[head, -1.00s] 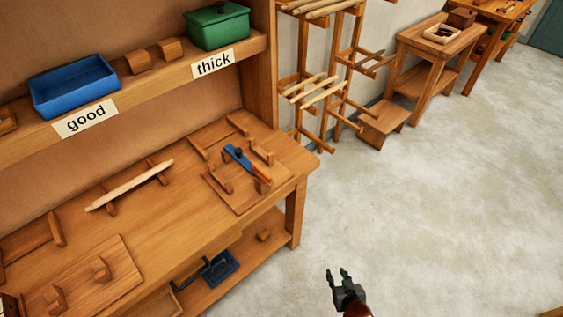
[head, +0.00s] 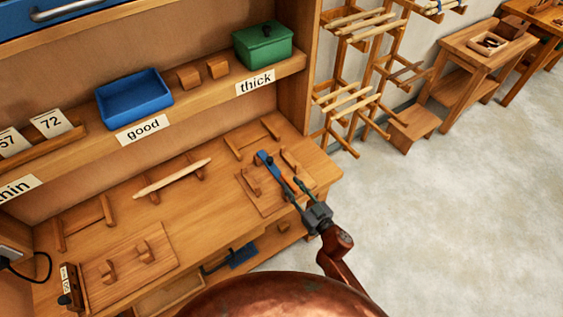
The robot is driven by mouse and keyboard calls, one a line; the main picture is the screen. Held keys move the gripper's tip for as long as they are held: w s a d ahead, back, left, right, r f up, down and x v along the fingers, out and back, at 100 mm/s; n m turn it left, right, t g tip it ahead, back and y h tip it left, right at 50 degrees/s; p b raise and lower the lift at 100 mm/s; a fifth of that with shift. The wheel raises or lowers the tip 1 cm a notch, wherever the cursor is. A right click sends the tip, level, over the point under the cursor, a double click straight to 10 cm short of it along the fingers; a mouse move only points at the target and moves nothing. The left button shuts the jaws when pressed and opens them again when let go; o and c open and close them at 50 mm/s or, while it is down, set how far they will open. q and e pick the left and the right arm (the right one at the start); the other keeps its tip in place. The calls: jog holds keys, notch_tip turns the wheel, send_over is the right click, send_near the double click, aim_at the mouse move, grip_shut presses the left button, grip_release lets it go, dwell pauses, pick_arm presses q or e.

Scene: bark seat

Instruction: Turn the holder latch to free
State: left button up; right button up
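A wooden holder board (head: 262,200) with several small upright blocks lies at the right end of the bench. A blue bar (head: 266,162) with a dark round knob lies across it, and looks like the latch part; its near end, orange in the earlier frame, is largely hidden by my gripper. My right gripper (head: 292,188) reaches over the board's right edge from the lower right. Its two fingers look apart, with the tips close to the bar's near end. I cannot tell whether they touch it. My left gripper is not in view.
The bench (head: 105,238) also carries a pale stick (head: 173,178) on supports and another board (head: 125,270) at the left. A blue tray (head: 135,105) and a green box (head: 262,47) stand on the shelf above. The floor (head: 450,220) at right is clear.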

aim_at(282, 173)
jog(key=shift+w+a+r, duration=0.15)
jog(key=shift+a+r, duration=0.1)
jog(key=shift+a, duration=0.25)
jog(key=b+x, duration=0.1)
jog(key=x, duration=0.6)
jog(key=shift+w+d, duration=0.1)
jog(key=shift+d, duration=0.05)
grip_shut()
